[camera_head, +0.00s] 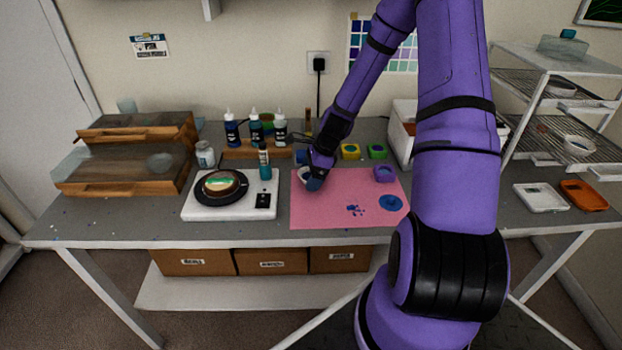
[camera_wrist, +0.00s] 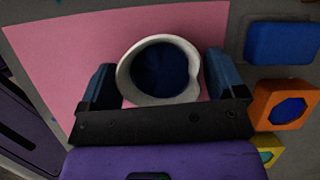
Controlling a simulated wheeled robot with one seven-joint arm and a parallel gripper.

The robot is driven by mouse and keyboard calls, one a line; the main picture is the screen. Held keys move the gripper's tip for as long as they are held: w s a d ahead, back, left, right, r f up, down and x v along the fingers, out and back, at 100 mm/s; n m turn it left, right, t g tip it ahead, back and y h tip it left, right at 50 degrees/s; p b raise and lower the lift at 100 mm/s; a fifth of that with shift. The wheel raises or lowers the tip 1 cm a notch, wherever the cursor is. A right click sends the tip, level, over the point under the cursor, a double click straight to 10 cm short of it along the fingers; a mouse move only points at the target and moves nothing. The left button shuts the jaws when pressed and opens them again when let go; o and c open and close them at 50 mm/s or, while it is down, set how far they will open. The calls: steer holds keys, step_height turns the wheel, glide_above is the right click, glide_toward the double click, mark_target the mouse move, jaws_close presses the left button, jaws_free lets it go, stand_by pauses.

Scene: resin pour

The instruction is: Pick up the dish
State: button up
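A small round white dish with a dark blue inside (camera_wrist: 160,66) sits between the fingers of my gripper (camera_wrist: 161,80) in the wrist view. In the head view the white dish (camera_head: 303,174) shows at the left of my gripper (camera_head: 314,182), low over the pink mat (camera_head: 325,212). My gripper hides part of the dish.
Left of the mat is a white scale (camera_head: 231,207) bearing a round dark dish (camera_head: 220,187). Bottles (camera_head: 255,131) stand behind. Yellow (camera_head: 350,151), green (camera_head: 376,151) and purple (camera_head: 384,173) blocks and a blue disc (camera_head: 391,203) lie nearby.

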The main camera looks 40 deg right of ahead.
steer(key=c, duration=0.6)
steer(key=shift+o, duration=0.2)
steer(key=shift+r, duration=0.1)
